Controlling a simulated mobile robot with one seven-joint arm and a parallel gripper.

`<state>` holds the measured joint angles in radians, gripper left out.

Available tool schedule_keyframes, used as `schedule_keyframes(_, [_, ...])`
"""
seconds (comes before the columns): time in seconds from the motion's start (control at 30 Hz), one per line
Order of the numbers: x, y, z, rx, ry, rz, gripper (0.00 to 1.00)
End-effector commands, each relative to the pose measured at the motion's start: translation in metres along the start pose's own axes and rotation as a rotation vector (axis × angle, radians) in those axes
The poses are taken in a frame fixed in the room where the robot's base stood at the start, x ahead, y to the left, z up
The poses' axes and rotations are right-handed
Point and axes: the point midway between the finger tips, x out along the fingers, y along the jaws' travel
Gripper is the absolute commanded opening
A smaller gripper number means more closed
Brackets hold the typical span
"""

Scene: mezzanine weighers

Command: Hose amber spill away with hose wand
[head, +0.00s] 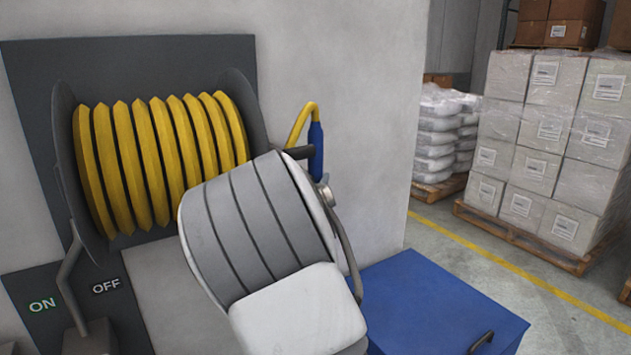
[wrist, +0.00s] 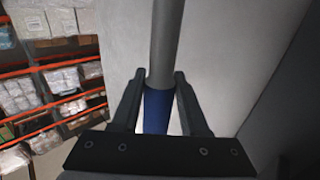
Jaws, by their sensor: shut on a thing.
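The hose wand (head: 316,150) has a blue grip and is upright beside the grey wall, with yellow hose curving from its top. In the wrist view, the wand's blue grip (wrist: 156,112) and grey tube lie between the two fingers. My gripper (wrist: 160,80) is shut on the wand at the blue grip. In the head view my own grey arm covers most of the gripper and the wand's lower part. The yellow hose (head: 160,160) is wound on a dark wall reel at the left. No amber spill shows in either view.
A grey lever (head: 68,285) stands by ON and OFF labels below the reel; I cannot tell its setting. A blue box (head: 440,305) with a dark handle is at the lower right. Wrapped carton pallets (head: 545,150) stand behind a yellow floor line, with clear floor between.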

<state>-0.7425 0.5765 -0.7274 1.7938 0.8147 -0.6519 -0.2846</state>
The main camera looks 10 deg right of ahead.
Motion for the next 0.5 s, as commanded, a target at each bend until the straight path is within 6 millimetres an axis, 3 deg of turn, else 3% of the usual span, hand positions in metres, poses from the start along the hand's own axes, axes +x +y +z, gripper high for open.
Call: schedule_keyframes(0.5, [0.000, 0.000, -0.046, 0.002, 0.002, 0.001, 0.00])
